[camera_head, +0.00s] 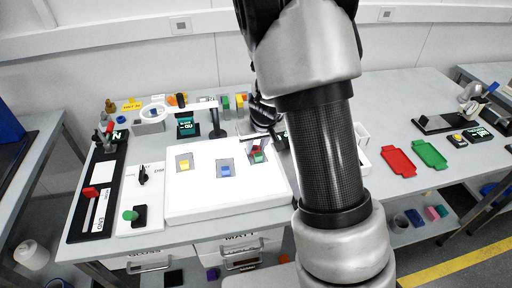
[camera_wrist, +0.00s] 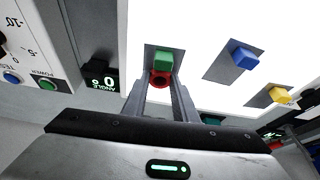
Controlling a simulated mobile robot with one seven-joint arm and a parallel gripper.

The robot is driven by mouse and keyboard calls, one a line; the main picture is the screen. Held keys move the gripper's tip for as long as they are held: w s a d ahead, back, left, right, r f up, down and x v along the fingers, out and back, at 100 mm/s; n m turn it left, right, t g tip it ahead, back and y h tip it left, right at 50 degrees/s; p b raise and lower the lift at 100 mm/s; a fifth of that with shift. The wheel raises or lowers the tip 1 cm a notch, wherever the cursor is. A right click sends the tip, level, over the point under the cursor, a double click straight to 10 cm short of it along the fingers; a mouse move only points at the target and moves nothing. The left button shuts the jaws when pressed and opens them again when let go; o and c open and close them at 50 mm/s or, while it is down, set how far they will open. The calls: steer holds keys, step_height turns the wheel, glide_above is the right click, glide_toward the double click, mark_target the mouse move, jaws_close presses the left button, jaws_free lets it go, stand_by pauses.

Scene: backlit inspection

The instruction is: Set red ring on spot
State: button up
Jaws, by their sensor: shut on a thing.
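The red ring (camera_wrist: 160,79) is held between the two fingers of my gripper (camera_wrist: 159,84) in the wrist view. A green block (camera_wrist: 163,59) stands close to the ring, inside a grey square (camera_wrist: 150,54) on the white lit panel (camera_wrist: 205,62). I cannot tell whether the ring touches the block or the panel. In the head view my gripper (camera_head: 254,146) is over the right part of the panel (camera_head: 220,196), with the green block (camera_head: 258,158) just below it. I cannot tell which mark is the spot.
A blue block (camera_head: 224,171) and a yellow block (camera_head: 184,165) stand in other grey squares on the panel. A black stand (camera_head: 217,131) rises behind it. Red (camera_head: 398,162) and green (camera_head: 429,154) trays lie to the right. The panel's front is clear.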

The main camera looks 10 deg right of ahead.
steer(key=shift+f, duration=0.1)
steer(key=o, duration=1)
